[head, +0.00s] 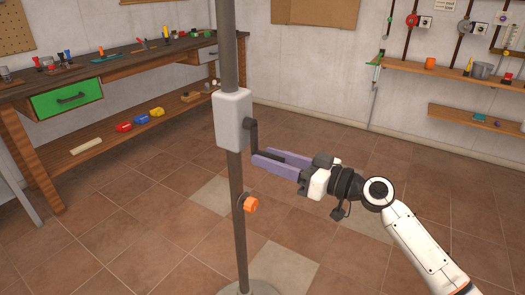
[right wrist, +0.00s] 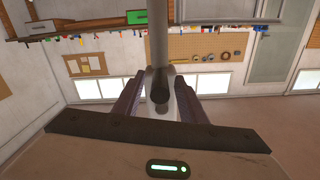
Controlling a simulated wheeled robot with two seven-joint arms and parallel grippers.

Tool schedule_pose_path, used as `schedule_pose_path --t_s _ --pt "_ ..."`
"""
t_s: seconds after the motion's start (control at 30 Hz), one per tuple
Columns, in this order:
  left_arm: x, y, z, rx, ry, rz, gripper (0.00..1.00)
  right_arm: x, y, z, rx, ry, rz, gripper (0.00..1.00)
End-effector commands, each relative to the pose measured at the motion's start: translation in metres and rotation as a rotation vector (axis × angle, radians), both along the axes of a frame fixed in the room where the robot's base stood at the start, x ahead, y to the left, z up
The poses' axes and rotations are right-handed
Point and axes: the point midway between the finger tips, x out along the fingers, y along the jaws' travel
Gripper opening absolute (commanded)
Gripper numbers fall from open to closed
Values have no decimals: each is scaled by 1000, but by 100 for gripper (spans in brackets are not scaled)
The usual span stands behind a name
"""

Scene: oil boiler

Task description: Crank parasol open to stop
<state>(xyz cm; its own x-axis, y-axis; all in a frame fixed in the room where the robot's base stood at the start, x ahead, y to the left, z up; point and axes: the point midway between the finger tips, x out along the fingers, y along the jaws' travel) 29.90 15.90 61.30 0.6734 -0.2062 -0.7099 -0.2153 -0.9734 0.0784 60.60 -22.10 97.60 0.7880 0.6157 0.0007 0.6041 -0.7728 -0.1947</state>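The parasol's grey pole (head: 238,180) stands upright in the head view; its canopy is out of frame. A white crank housing (head: 233,118) sits on it. A dark crank arm (head: 253,136) hangs down from the housing's right side, with its handle pointing right. My right gripper (head: 271,160) has purple fingers on either side of the handle. In the right wrist view, the round handle end (right wrist: 160,97) is between the fingers, with the white housing showing in gaps beside it. The fingers look open around the handle. My left gripper is out of view.
An orange knob (head: 250,205) sticks out of the pole below the housing. A workbench (head: 60,85) with a green drawer (head: 67,98) and tools stands at the left. Wall shelves (head: 450,78) are at the right. The tiled floor around the pole is clear.

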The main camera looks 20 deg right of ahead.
Motion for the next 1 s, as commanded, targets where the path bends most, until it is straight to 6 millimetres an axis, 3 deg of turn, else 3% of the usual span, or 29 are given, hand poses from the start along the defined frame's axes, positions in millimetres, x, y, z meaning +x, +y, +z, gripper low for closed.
schedule_pose_path --t_s 0.2,0.5,0.57,0.73,1.0 --pt "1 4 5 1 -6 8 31 18 13 0 1 1 -1 38" --pt "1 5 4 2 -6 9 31 20 15 -1 0 0 -1 38" --pt "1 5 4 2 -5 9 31 20 15 -1 0 0 -1 31" --pt "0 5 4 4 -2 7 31 20 15 -1 -1 1 -1 2" --pt "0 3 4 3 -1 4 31 20 17 -1 3 4 1 0"
